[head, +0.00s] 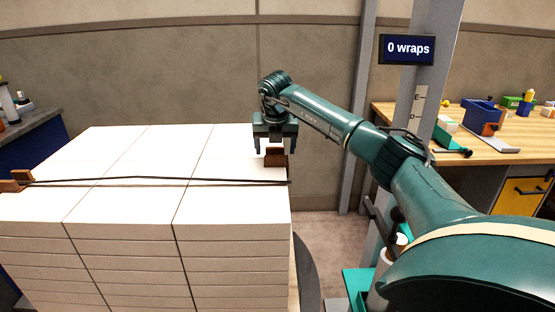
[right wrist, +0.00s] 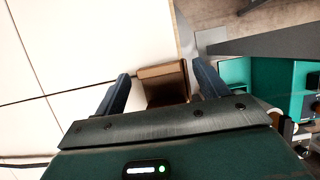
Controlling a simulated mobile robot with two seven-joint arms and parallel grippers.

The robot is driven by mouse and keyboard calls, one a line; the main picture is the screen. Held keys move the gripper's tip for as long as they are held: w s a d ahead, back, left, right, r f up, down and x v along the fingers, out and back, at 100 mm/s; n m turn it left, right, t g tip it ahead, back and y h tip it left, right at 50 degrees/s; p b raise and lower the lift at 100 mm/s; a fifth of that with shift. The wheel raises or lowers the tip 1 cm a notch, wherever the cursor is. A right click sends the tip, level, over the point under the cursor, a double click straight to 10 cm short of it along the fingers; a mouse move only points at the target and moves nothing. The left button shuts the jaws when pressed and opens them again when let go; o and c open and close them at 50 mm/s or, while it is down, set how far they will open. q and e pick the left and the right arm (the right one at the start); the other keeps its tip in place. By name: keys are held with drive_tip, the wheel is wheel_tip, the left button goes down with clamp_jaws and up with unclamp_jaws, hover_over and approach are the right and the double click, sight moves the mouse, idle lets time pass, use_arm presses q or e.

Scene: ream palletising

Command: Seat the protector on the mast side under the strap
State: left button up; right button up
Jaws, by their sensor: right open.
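A brown corner protector (head: 275,158) sits at the right, mast-side top edge of the stack of white reams (head: 120,215), a little beyond the dark strap (head: 150,179). A gap of white ream shows between it and the strap. My right gripper (head: 276,148) is open, pointing down over this protector. In the right wrist view the protector (right wrist: 163,82) lies between the two spread fingers, apart from both. The strap runs across the stack top to the right edge. A second brown protector (head: 14,183) is at the strap's left end. My left gripper is out of view.
The grey mast (head: 433,60) with a "0 wraps" display (head: 407,49) stands right of the stack. A wooden workbench (head: 480,140) with bins and tools is behind it at the right. A dark counter (head: 30,130) is at the far left. The stack top is otherwise clear.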

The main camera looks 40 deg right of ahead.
drive_tip(key=shift+f, duration=0.1)
drive_tip(key=c, duration=1.1)
